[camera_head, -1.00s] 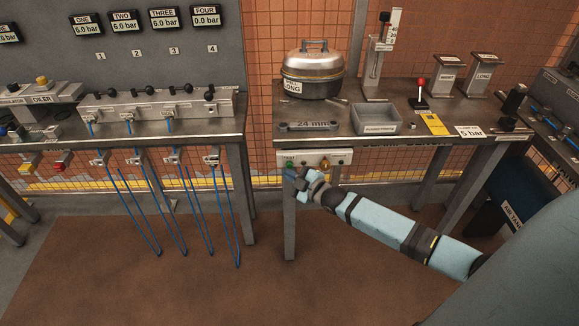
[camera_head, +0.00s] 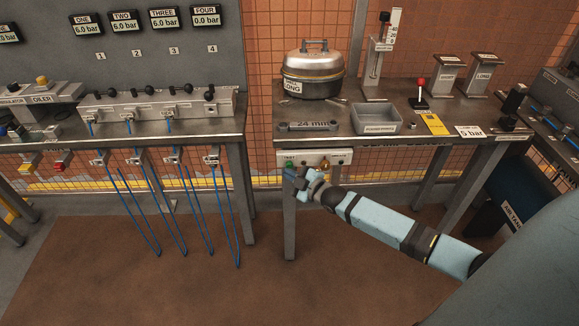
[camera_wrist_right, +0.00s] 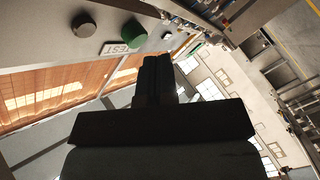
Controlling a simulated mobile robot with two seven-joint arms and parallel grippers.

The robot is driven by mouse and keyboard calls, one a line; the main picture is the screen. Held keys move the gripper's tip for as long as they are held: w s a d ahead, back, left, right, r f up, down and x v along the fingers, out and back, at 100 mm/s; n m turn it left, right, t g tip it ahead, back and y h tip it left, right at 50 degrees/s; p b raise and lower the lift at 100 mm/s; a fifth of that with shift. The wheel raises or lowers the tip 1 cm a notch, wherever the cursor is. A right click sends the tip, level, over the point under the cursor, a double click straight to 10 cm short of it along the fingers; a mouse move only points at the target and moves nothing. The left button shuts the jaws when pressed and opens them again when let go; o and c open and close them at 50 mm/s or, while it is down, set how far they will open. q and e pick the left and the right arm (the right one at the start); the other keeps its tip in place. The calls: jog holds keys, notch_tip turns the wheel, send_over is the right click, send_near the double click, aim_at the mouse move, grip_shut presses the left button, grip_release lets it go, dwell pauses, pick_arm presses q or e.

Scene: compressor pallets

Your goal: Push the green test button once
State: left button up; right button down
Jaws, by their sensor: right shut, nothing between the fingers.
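The green test button (camera_head: 289,164) sits at the left end of a pale panel (camera_head: 338,157) under the front edge of the right bench. In the right wrist view the green button (camera_wrist_right: 127,36) shows beside a label reading TEST (camera_wrist_right: 114,48). My right gripper (camera_head: 291,174) is shut and empty, just below the button in the head view. In the right wrist view its closed fingers (camera_wrist_right: 158,64) end close to the button; I cannot tell whether they touch it. My left gripper is not in view.
The right bench (camera_head: 350,128) bears a metal pot (camera_head: 312,72), a grey tray (camera_head: 376,119), a 24 mm wrench (camera_head: 307,126) and a red-knobbed lever (camera_head: 420,90). A bench leg (camera_head: 289,225) stands below my gripper. A dark round knob (camera_wrist_right: 84,25) is near the button.

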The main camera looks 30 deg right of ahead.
jog(key=shift+w+d, duration=0.2)
jog(key=shift+w, duration=0.05)
dwell(0.4)
jog(key=shift+w+d, duration=0.25)
jog(key=shift+w, duration=0.2)
dwell(0.3)
jog(key=shift+s, duration=0.1)
jog(key=shift+s+a+p, duration=0.5)
jog(key=shift+s, duration=0.2)
